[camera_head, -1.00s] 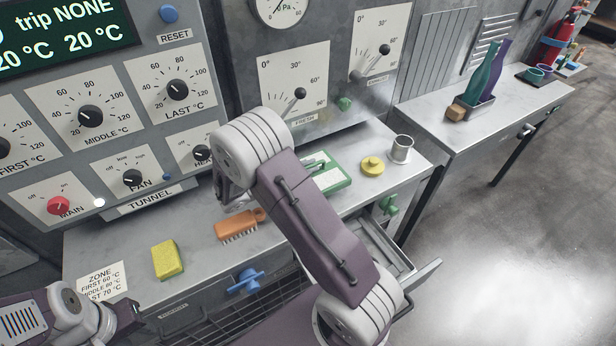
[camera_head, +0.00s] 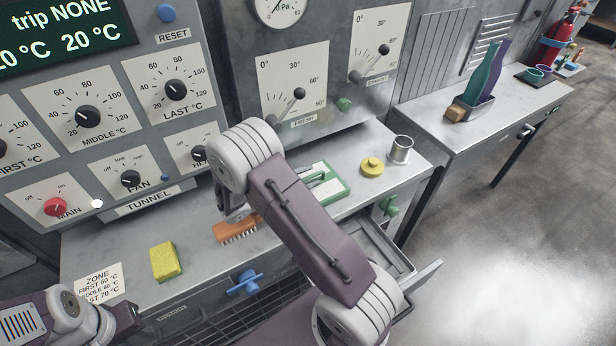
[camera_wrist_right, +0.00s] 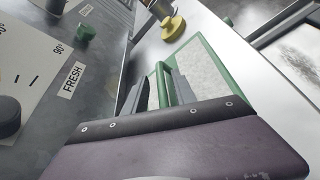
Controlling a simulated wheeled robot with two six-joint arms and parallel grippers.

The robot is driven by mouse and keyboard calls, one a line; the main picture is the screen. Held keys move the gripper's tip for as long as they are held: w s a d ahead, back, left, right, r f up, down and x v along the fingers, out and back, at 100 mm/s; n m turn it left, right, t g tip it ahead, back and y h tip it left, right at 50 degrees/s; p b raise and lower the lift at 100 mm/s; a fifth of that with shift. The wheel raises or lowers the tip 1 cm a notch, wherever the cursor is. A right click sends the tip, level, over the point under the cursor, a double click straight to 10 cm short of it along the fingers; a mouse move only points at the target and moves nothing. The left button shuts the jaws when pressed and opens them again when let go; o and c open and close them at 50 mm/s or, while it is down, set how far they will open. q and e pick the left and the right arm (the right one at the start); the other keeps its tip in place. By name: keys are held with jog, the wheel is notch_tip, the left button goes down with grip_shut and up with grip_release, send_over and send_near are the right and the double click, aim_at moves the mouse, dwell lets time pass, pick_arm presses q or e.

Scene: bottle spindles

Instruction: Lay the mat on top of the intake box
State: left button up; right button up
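A flat pale pad with a green border and a raised green handle, which I take to be the mat (camera_head: 333,189), lies on the grey bench. It fills the middle of the right wrist view (camera_wrist_right: 205,68). My arm hides most of this gripper in the head view. My left gripper (camera_head: 128,318) is at the lower left, away from the pad, its opening unclear. I cannot tell which part is the intake box.
An orange brush (camera_head: 236,230) and a yellow sponge (camera_head: 166,261) lie left of the pad. A yellow knobbed disc (camera_head: 372,167) and a metal cup (camera_head: 401,149) stand to its right. An open drawer (camera_head: 385,258) juts from the bench front. Control panels rise behind.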

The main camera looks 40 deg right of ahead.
jog(key=v, duration=1.2)
jog(key=s, duration=0.1)
jog(key=s+d+f+m+g+y, duration=0.1)
jog(key=s, duration=0.1)
jog(key=s+g+y, duration=0.1)
jog(key=shift+s+d+f+m, duration=0.2)
jog(key=shift+f+m, duration=0.2)
jog(key=s+y, duration=0.1)
jog(key=s+f+m+g+y, duration=0.1)
jog(key=s, duration=0.1)
jog(key=s+a+f+m+y, duration=0.1)
jog(key=s+y, duration=0.1)
jog(key=shift+f+g, duration=0.1)
jog(key=shift+g, duration=0.3)
jog(key=s+a+m+t+y, duration=0.3)
jog(key=a+m+t+y, duration=0.1)
jog(key=a+m+y, duration=0.4)
notch_tip(320, 180, up, 7)
jog(key=d+p, duration=0.1)
jog(key=p, duration=0.6)
jog(key=shift+d+f+p, duration=0.15)
jog(key=shift+d+p, duration=0.05)
jog(key=shift+p, duration=0.15)
